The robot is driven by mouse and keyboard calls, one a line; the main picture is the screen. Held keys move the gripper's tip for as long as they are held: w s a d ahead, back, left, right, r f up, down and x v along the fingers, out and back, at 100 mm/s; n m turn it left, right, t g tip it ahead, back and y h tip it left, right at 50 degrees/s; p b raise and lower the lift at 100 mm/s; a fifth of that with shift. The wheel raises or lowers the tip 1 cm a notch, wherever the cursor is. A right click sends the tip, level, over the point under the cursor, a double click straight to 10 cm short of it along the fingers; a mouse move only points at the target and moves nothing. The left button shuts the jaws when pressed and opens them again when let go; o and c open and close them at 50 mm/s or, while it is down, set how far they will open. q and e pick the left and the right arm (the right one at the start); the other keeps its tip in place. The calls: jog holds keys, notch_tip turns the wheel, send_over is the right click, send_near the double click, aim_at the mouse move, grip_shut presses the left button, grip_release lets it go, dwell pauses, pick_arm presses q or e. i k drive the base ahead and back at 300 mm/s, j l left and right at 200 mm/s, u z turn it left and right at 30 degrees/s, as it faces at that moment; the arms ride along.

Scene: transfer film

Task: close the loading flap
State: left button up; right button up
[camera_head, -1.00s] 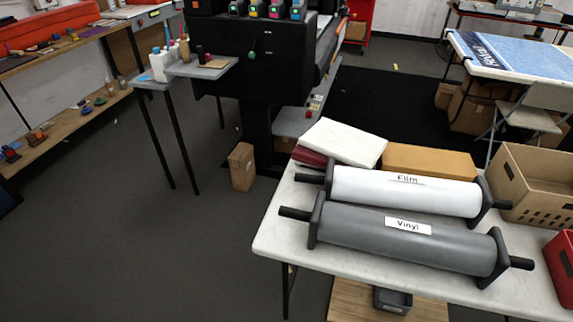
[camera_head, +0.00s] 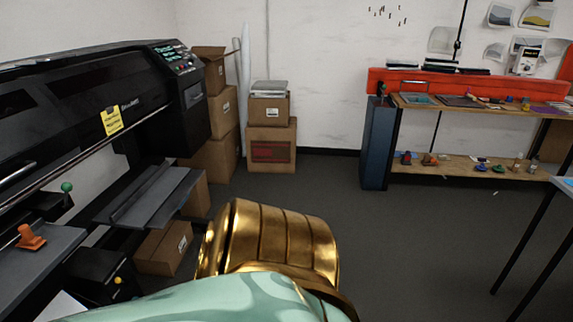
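A large black printer (camera_head: 85,100) stands at the left of the head view. A dark grey flap-like panel (camera_head: 152,196) sticks out from its front, lowered and roughly level; this looks like the loading flap, but I cannot be sure. A gold and mint link of my own arm fills the bottom centre, in front of the floor beside the printer. Neither of my grippers is in view.
A grey shelf (camera_head: 30,262) with an orange clamp-like piece (camera_head: 31,237) is at the lower left. Cardboard boxes (camera_head: 271,148) stack along the back wall. A wooden shelf unit (camera_head: 470,160) stands at the right. The floor (camera_head: 400,230) between is clear.

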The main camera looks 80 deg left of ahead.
aim_at(178, 198)
jog(key=u, duration=3.85)
jog(key=i+l, duration=0.2)
jog(key=i, duration=0.4)
jog(key=i+l, duration=0.2)
jog(key=i, duration=0.35)
jog(key=i+l, duration=0.2)
jog(key=i, duration=0.4)
jog(key=i+l, duration=0.2)
jog(key=i, duration=0.35)
jog(key=l+z, duration=0.05)
